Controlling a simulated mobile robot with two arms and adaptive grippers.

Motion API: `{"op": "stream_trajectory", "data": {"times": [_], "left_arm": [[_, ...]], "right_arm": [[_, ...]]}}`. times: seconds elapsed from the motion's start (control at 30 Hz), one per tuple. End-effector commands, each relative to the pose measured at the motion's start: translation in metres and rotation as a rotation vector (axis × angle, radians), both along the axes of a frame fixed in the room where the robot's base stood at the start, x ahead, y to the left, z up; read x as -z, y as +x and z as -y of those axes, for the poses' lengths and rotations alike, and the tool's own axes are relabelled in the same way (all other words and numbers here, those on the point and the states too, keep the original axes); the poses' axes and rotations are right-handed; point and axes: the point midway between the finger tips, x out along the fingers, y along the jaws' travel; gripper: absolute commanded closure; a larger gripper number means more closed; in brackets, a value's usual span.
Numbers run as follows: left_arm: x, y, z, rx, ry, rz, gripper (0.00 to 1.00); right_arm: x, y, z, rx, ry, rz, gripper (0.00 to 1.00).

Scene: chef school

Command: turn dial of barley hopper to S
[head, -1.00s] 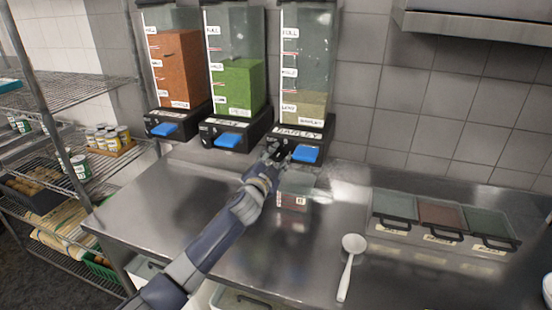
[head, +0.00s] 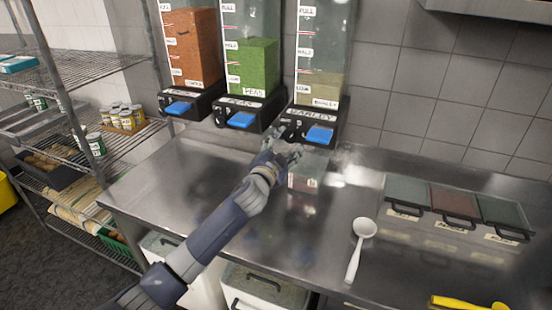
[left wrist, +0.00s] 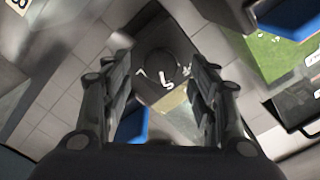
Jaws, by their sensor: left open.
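The barley hopper (head: 321,60) is the rightmost of the dispensers in the head view, with pale grain low in its clear bin. Its black base carries a BARLEY label and a blue lever (head: 320,134). My left gripper (head: 284,136) is at the base's front, left of the lever, and covers the dial there. In the left wrist view, the dark round dial (left wrist: 158,66) lies ahead, between the two open fingers (left wrist: 161,70). White letters, including L and S, show near it, partly blurred. I cannot tell whether the fingers touch the dial. My right gripper is not in view.
Hoppers of green peas (head: 251,67) and orange grain (head: 192,48) stand to the left. On the steel counter (head: 200,195) lie a white ladle (head: 356,255) and lidded containers (head: 455,209). A wire shelf (head: 80,68) stands at the left.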

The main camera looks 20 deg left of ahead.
Motion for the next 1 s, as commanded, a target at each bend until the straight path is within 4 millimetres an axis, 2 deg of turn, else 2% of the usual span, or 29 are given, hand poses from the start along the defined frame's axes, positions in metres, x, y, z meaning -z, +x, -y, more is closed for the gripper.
{"op": "stream_trajectory", "data": {"times": [0.2,0.43,0.63,1.0], "left_arm": [[0.002,-0.041,-0.002,0.001,-0.001,-0.002,0.46],[0.001,-0.072,-0.002,0.001,0.000,-0.002,0.46],[0.000,-0.082,-0.003,-0.001,0.000,-0.001,0.46],[0.000,-0.082,-0.003,-0.001,0.000,-0.001,0.46]], "right_arm": [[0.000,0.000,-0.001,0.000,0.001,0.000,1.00],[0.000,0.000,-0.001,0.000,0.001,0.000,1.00],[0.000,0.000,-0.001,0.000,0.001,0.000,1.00],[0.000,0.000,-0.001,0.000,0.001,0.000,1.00]]}}
